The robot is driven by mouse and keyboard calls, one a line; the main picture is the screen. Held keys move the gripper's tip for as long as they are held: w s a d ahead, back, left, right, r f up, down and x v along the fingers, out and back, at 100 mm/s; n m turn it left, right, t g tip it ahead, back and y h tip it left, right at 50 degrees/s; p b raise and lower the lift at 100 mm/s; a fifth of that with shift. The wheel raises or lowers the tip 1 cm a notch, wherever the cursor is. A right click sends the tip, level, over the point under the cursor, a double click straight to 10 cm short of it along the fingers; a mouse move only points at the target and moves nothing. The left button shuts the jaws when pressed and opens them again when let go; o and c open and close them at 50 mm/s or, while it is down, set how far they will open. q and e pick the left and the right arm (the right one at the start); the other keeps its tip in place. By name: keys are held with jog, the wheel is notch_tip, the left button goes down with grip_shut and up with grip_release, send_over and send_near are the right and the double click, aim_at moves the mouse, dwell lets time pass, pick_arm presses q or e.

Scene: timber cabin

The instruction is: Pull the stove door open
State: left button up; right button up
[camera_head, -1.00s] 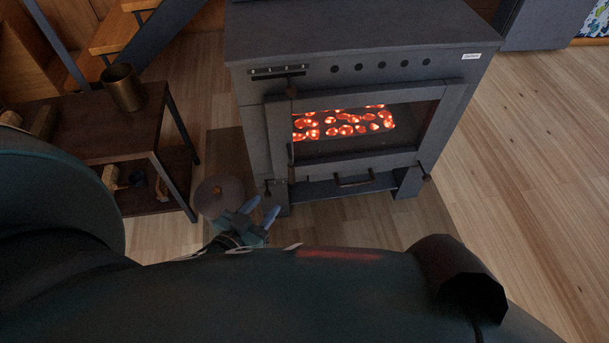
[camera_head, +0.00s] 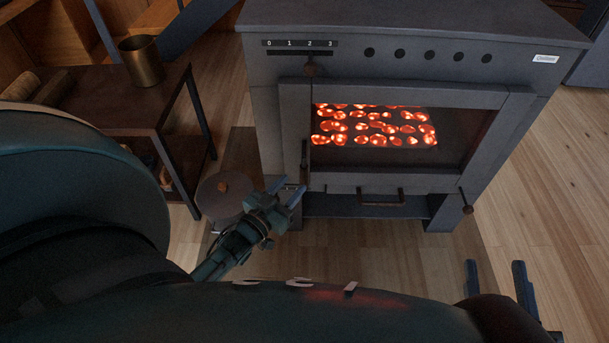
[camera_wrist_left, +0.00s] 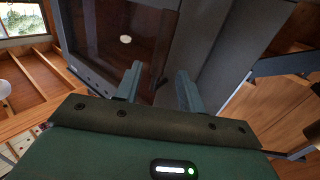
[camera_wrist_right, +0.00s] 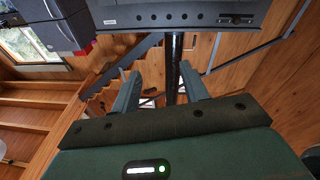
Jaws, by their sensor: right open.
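The dark grey stove (camera_head: 400,30) stands ahead of me. Its framed glass door (camera_head: 400,180) looks shut, with glowing embers visible behind the glass. A thin upright handle (camera_head: 304,154) is at the door's left edge. My left gripper (camera_head: 288,190) is just below that handle, near the door's lower left corner; I cannot tell if it touches the stove. In the left wrist view its two fingers (camera_wrist_left: 158,75) are apart, with the stove front beyond them and nothing held. My right gripper (camera_head: 497,272) is open and empty over the floor, low at the right.
A side table (camera_head: 120,100) with a brass mug (camera_head: 142,62) stands left of the stove. A round lidded pot (camera_head: 224,197) sits on the floor close to my left gripper. A lower handle (camera_head: 382,198) is under the door. The floor at the right is clear.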

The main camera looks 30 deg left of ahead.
aim_at(301, 175)
pick_arm(q)
jog(key=w+b, duration=0.1)
jog(key=w, duration=0.5)
jog(key=shift+w+d+b, duration=0.15)
jog(key=shift+w+b, duration=0.05)
jog(key=shift+b, duration=0.1)
grip_shut()
